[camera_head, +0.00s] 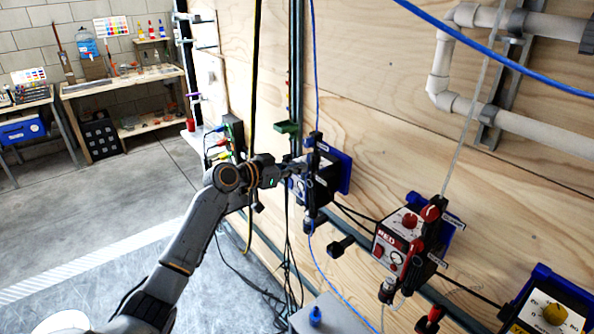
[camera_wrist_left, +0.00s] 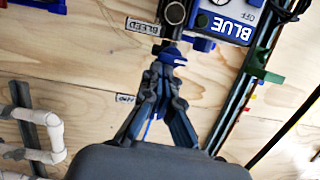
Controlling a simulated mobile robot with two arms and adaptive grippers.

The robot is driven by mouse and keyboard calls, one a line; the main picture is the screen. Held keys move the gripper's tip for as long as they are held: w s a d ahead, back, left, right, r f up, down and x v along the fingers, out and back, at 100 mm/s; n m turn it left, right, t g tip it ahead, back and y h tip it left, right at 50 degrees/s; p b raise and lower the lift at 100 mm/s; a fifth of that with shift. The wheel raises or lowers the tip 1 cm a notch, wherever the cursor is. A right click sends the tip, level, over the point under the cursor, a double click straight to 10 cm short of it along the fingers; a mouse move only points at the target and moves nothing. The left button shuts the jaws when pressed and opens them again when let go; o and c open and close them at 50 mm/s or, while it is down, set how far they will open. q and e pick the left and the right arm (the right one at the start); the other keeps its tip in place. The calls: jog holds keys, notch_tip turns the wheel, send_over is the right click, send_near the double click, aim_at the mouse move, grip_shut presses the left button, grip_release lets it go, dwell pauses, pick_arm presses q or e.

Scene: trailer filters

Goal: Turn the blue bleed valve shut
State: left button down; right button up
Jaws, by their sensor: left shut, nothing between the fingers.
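The blue bleed valve (camera_wrist_left: 173,55) shows in the left wrist view as a blue handle below a dark round fitting, beside a label reading BLEED. The box marked BLUE (camera_wrist_left: 228,20) is at the upper right there, upside down. In the head view, the blue-backed filter unit (camera_head: 341,167) is on the plywood wall. My left gripper (camera_head: 293,168) is in front of this unit and partly hides it. In the left wrist view, the fingertips (camera_wrist_left: 163,70) are together at the valve handle, with nothing clearly held. I cannot tell whether they touch it. My right gripper is out of view.
A red filter unit (camera_head: 388,240) and a yellow-knobbed unit (camera_head: 553,313) are farther right along the wall. Blue hoses and dark cables hang near my left arm. A green bracket (camera_wrist_left: 262,66) is right of the valve. Open floor (camera_head: 120,200) lies to the left.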

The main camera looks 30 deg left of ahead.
pick_arm(q)
jog(key=shift+s+d+f+m+t+y+b, duration=0.2)
jog(key=shift+m+b, duration=0.55)
jog(key=shift+b, duration=0.5)
jog(key=shift+w+d+f+m+t+y+b, duration=0.15)
jog(key=shift+m+y+b, duration=0.2)
jog(key=shift+m+b, duration=0.6)
jog(key=shift+s+d+f+m+t+y+b, duration=0.2)
jog(key=shift+m+b, duration=0.3)
jog(key=shift+b, duration=1)
jog(key=shift+r, duration=0.1)
jog(key=shift+m+b, duration=0.4)
jog(key=shift+b, duration=0.15)
jog(key=shift+d+f+m+t+y+b, duration=0.1)
jog(key=shift+f+m+t+y+b, duration=0.1)
jog(key=shift+m+b, duration=0.35)
jog(key=shift+d+f+m+t+y+b, duration=0.15)
jog(key=shift+m+b, duration=0.2)
jog(key=shift+m, duration=0.3)
jog(key=shift+s+f+m+t+b, duration=0.15)
jog(key=shift+m+t+b, duration=0.1)
jog(key=shift+m, duration=0.3)
jog(key=shift+w+f+m+t+b, duration=0.15)
jog(key=shift+m+b, duration=0.1)
jog(key=shift+m, duration=0.3)
jog(key=shift+s+f+m+y, duration=0.15)
jog(key=shift+m+y, duration=0.25)
jog(key=shift+m, duration=0.4)
